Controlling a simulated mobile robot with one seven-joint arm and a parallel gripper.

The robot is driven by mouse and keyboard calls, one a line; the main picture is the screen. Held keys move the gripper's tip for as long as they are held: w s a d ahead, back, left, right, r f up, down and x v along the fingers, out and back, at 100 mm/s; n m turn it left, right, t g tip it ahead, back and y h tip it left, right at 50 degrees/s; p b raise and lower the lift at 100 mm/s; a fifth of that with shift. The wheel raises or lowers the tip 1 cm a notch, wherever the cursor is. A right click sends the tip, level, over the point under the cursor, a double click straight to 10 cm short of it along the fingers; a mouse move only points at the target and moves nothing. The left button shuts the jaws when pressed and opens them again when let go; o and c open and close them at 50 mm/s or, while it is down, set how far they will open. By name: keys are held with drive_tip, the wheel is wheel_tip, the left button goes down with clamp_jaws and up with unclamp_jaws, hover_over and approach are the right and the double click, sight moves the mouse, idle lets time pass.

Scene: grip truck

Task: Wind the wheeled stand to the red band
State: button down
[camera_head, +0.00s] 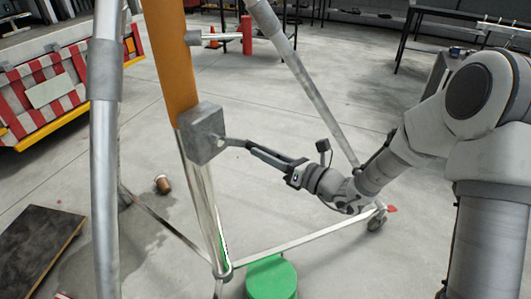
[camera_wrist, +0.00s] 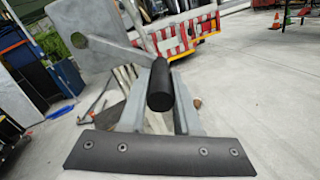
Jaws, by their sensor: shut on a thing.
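The wheeled stand has grey tubular legs, a shiny lower tube (camera_head: 205,205) and an orange upper column (camera_head: 171,60). A grey winch box (camera_head: 203,133) sits where the orange meets the shiny part; its flat grey side fills the upper left of the wrist view (camera_wrist: 75,30). A crank with a black grip (camera_wrist: 160,88) comes out of the box. My gripper (camera_head: 250,147) reaches in from the right and is shut on the crank grip, with a finger on each side of it. I cannot make out a red band on the column.
A green round object (camera_head: 271,278) stands at the stand's base. A brown can (camera_head: 162,185) and a dark board (camera_head: 38,250) lie on the floor to the left. A red-and-white striped truck rear (camera_head: 60,85) is behind. Open floor lies beyond the stand.

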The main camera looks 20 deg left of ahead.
drive_tip(key=s+a+f+b, duration=0.1)
drive_tip(key=s+a+f, duration=0.1)
drive_tip(key=s, duration=0.4)
drive_tip(key=s+a+f+b, duration=0.2)
drive_tip(key=s, duration=0.4)
drive_tip(key=s+a+r+p, duration=0.2)
drive_tip(key=s+r+p, duration=0.4)
drive_tip(key=p, duration=0.4)
drive_tip(key=shift+s+p, duration=0.35)
drive_tip(key=shift+s, duration=0.3)
